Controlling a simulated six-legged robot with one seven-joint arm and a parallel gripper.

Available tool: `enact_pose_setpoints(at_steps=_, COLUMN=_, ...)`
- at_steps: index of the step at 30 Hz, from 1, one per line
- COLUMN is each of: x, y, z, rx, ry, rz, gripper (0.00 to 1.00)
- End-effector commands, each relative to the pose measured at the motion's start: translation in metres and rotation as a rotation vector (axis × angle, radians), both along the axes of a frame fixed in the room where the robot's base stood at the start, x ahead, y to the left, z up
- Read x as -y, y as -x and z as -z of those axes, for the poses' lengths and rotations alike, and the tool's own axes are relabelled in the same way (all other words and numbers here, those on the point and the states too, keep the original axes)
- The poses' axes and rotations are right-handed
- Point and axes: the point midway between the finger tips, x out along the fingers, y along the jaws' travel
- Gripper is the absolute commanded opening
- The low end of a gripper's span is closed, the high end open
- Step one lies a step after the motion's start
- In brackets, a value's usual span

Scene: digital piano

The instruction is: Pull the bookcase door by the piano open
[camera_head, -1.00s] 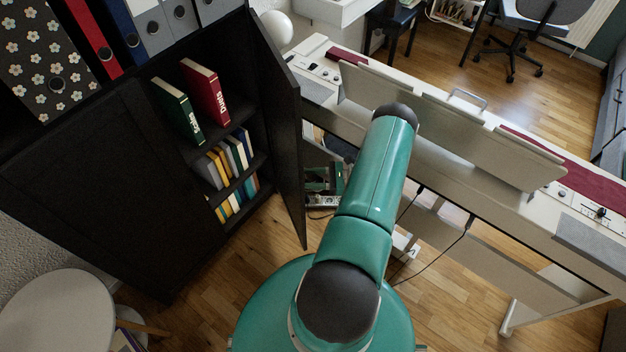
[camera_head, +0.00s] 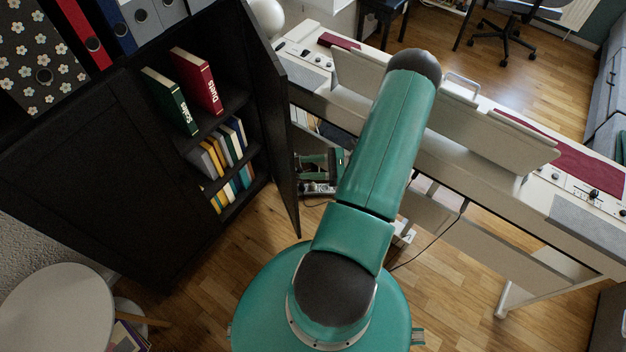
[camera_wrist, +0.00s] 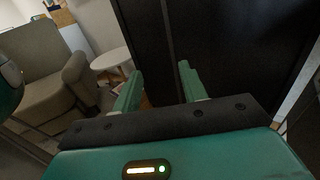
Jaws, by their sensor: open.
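The black bookcase (camera_head: 85,165) stands at the left in the head view. Its door by the piano (camera_head: 270,120) stands swung out, with the shelves behind it exposed. The white digital piano (camera_head: 440,145) is to the right of this door. In the wrist view, my gripper (camera_wrist: 158,80) is open and empty. Its two green fingers point at dark panels (camera_wrist: 230,45), with a vertical panel edge showing between the fingers. I cannot tell whether either finger touches the door. In the head view, my raised arm hides part of the piano. Green parts beside the door appear to be my arm's far end.
Books (camera_head: 197,82) and binders fill the bookcase shelves. A round white table (camera_head: 58,310) stands at the lower left. A cable hangs below the piano. The wrist view also shows an armchair (camera_wrist: 45,80). Wooden floor (camera_head: 460,290) is open at the lower right.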

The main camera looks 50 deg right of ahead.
Motion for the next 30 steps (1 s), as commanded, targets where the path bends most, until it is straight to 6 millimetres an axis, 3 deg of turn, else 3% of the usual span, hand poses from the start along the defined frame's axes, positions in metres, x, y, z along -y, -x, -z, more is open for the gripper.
enact_pose_setpoints(at_steps=9, x=-0.039, y=0.040, z=-0.025, rx=0.000, ry=0.000, rz=0.001, gripper=0.42)
enact_pose_setpoints(at_steps=21, x=-0.048, y=0.048, z=-0.030, rx=0.001, ry=0.000, rz=-0.001, gripper=0.42)
enact_pose_setpoints(at_steps=28, x=-0.061, y=0.050, z=-0.028, rx=0.004, ry=0.009, rz=-0.087, gripper=0.00)
enact_pose_setpoints(at_steps=30, x=-0.073, y=0.053, z=-0.026, rx=0.008, ry=0.017, rz=-0.174, gripper=0.00)
